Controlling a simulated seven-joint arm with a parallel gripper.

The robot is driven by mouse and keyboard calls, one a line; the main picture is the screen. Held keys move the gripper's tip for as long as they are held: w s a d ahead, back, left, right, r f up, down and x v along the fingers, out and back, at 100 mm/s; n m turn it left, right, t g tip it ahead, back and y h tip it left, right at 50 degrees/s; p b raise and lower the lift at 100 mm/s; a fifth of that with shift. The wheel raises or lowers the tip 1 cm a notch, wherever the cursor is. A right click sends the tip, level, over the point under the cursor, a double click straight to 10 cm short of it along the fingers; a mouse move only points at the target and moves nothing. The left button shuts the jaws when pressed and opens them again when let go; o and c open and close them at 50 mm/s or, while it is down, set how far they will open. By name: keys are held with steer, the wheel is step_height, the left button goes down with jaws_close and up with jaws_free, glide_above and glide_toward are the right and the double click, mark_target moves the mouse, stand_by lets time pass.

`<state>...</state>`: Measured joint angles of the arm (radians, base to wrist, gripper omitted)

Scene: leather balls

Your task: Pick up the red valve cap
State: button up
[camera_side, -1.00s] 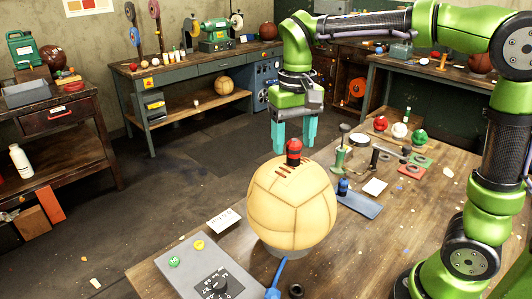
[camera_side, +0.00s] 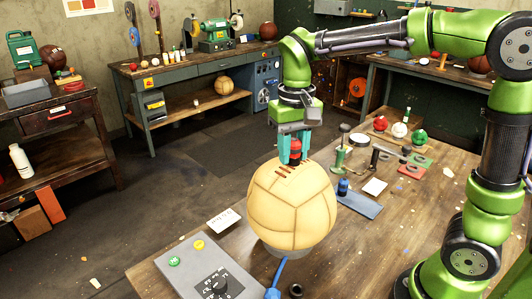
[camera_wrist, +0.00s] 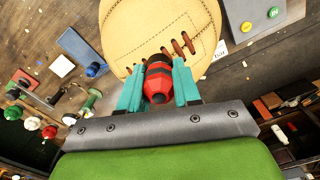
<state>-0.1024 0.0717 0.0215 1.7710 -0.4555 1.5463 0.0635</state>
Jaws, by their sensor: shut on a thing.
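The red valve cap (camera_side: 295,149), with a dark band, stands at the top of the tan leather ball (camera_side: 290,205), beside its brown lacing. My gripper (camera_side: 295,152) has teal fingers, which are shut on the cap from both sides. In the wrist view the red cap (camera_wrist: 158,78) sits between the two teal fingers (camera_wrist: 158,88), with the ball (camera_wrist: 150,30) just beyond. The cap's lower end is close to the ball's surface; I cannot tell whether it still touches it.
A grey control box (camera_side: 205,270) with green and yellow buttons stands front left of the ball. A blue tray (camera_side: 358,205) with a dark blue piece (camera_side: 343,187) lies to the right. Small red, white and green balls stand farther back.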

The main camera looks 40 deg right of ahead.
mark_target(296, 140)
steer(key=shift+r, duration=0.45)
steer(key=r, duration=0.3)
steer(key=shift+s, duration=0.25)
steer(key=s+d, duration=0.2)
steer(key=s, duration=1.3)
steer(key=shift+s+r, duration=0.2)
steer(key=shift+r, duration=0.25)
